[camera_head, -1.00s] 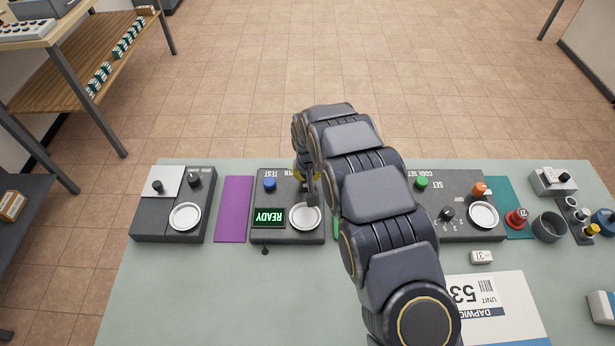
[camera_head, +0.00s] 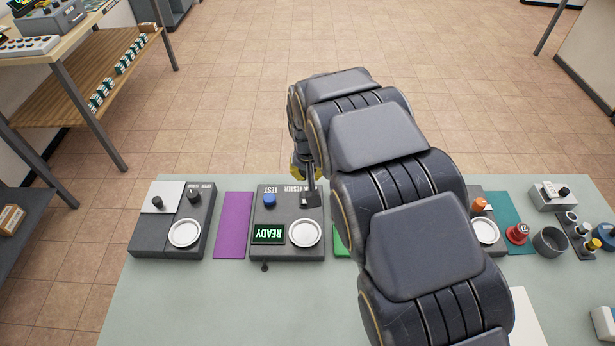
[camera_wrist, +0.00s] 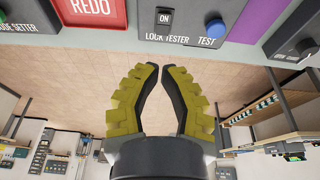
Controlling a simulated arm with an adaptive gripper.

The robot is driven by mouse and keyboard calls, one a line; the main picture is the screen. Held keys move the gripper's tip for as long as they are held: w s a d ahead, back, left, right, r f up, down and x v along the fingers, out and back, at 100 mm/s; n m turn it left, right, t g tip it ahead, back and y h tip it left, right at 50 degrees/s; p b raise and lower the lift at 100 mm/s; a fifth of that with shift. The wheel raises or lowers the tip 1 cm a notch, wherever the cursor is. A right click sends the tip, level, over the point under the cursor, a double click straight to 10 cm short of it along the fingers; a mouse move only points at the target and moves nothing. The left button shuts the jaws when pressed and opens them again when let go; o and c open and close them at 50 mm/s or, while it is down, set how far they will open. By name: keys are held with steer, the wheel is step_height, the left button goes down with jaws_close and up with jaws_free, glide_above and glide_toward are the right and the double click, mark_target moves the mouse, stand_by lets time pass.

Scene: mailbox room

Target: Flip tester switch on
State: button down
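The lock tester (camera_head: 283,222) is a dark grey box on the bench, with a lit green READY display (camera_head: 268,234), a white round dish and a blue TEST button (camera_head: 269,200). In the wrist view its small switch (camera_wrist: 164,17) shows the word ON, beside the blue button (camera_wrist: 215,29). My gripper (camera_wrist: 161,68) has yellow padded fingers with the tips together or nearly so and nothing between them. It points toward the tester's switch edge and is apart from the switch. In the head view my arm hides most of my gripper (camera_head: 297,168).
A purple mat (camera_head: 233,226) and another grey device (camera_head: 160,238) lie left of the tester. A red REDO sign (camera_wrist: 90,10) shows in the wrist view. An orange-knobbed device (camera_head: 479,204), a red button (camera_head: 517,234) and a dark cup (camera_head: 550,241) are to the right.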

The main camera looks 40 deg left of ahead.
steer(key=shift+v, duration=0.95)
steer(key=shift+s+d, duration=0.1)
